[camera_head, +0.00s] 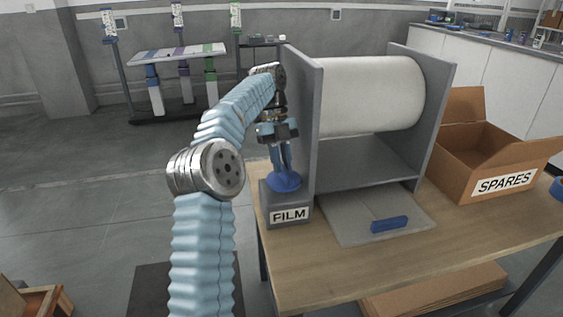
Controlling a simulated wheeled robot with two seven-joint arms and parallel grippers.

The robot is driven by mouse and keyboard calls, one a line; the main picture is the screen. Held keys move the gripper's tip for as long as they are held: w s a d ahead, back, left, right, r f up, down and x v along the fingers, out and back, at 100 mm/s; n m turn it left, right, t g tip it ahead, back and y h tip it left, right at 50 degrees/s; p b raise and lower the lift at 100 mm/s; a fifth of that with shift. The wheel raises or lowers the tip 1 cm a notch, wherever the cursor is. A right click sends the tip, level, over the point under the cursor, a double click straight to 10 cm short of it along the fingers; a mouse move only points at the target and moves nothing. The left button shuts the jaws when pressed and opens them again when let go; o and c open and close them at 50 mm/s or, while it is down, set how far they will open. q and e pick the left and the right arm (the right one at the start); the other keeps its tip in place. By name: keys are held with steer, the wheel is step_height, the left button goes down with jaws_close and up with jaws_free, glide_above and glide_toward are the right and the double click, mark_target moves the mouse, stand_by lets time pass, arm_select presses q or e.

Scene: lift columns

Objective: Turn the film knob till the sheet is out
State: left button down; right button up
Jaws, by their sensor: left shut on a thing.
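The blue film knob (284,182) sits on top of a grey block labelled FILM (290,214) at the left of the dispenser. My left gripper (282,168) points down from above and is shut on the knob, hiding part of it. The grey dispenser (307,110) holds a wide white roll (372,95) between two side panels. A flat grey sheet or plate (350,228) lies on the table in front of the dispenser; I cannot tell which it is. A blue bar (389,224) lies on it. My right gripper is not in view.
An open cardboard box labelled SPARES (475,175) stands right of the dispenser on the wooden table (320,275). The table's front strip is mostly clear. A rack with coloured columns (180,90) stands at the back left. A white counter (500,75) is at the back right.

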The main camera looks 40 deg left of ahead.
arm_select(q)
steer(key=c, duration=1)
jaws_free()
steer(key=shift+c, duration=0.2)
